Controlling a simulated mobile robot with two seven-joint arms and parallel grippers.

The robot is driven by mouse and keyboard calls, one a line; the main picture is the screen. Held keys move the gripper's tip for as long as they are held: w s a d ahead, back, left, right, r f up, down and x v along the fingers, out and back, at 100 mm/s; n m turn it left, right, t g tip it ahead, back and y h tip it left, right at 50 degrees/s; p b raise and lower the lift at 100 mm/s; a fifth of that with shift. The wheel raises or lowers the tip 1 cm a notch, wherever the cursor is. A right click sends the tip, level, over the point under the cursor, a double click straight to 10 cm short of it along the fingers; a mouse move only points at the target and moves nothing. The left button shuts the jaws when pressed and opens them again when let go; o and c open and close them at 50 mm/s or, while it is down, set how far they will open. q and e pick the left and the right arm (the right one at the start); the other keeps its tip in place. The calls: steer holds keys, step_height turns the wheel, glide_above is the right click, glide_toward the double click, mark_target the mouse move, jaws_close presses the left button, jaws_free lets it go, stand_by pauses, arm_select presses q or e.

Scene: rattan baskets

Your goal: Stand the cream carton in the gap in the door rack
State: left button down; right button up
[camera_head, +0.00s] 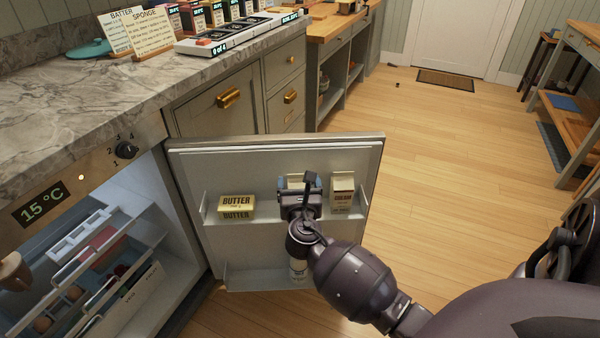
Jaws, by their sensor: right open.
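The cream carton (342,187) stands upright in the upper rack of the open fridge door (250,170), towards its right end, with its lettering facing out. My right gripper (298,188) is open in front of the rack, just left of the cream carton. Part of a pale item shows behind the gripper, mostly hidden by it; I cannot tell what it is or whether the fingers touch it. A yellow butter pack (236,206) sits in the same rack to the left, with bare rack between it and the gripper. My left gripper is not in view.
The lit fridge interior with shelves and a drawer (130,293) is at left. The marble counter (70,110) lies above it. The wooden floor (450,150) to the right is largely clear.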

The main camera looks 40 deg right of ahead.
arm_select(q)
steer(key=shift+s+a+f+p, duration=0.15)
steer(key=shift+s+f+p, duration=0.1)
steer(key=shift+p, duration=0.3)
arm_select(e)
steer(key=v, duration=0.8)
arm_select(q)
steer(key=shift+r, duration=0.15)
arm_select(e)
steer(key=shift+r, duration=0.1)
